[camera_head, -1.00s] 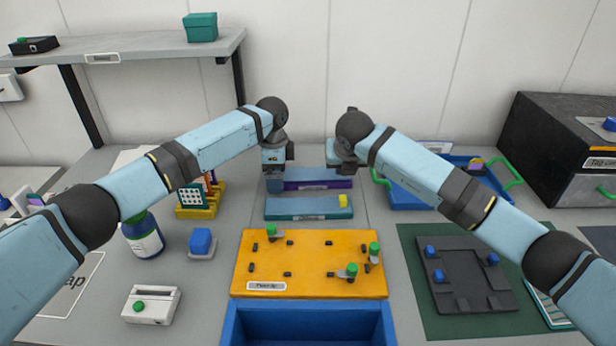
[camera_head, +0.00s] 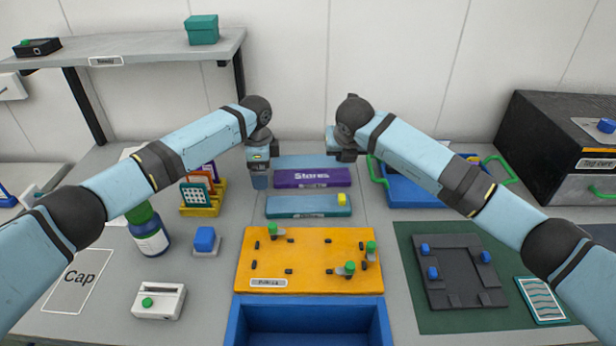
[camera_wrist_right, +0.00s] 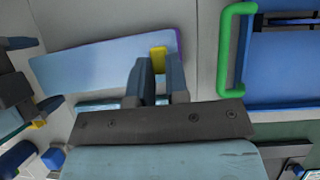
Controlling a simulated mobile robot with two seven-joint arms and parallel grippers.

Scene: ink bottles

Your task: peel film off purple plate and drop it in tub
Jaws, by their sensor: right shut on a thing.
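The purple plate (camera_head: 326,178) lies at the back middle of the table, its lettered front part bare in the head view. The pale blue film (camera_head: 300,161) shows behind and above it, lifted off at least that front part. In the right wrist view the film (camera_wrist_right: 105,65) covers most of the plate, with a purple edge showing. My right gripper (camera_wrist_right: 158,75) is shut on the film's yellow tab (camera_wrist_right: 158,58). My left gripper (camera_head: 260,180) is just left of the plate, apart from it; its opening is unclear. A blue tub (camera_head: 405,197) with green handles stands right.
A teal plate (camera_head: 290,207) with a yellow tab lies in front of the purple one. An orange board (camera_head: 310,262) and an open blue bin (camera_head: 308,305) are nearer. A yellow rack (camera_head: 203,209) and bottle (camera_head: 148,235) stand left; a shelf (camera_head: 150,46) is back left.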

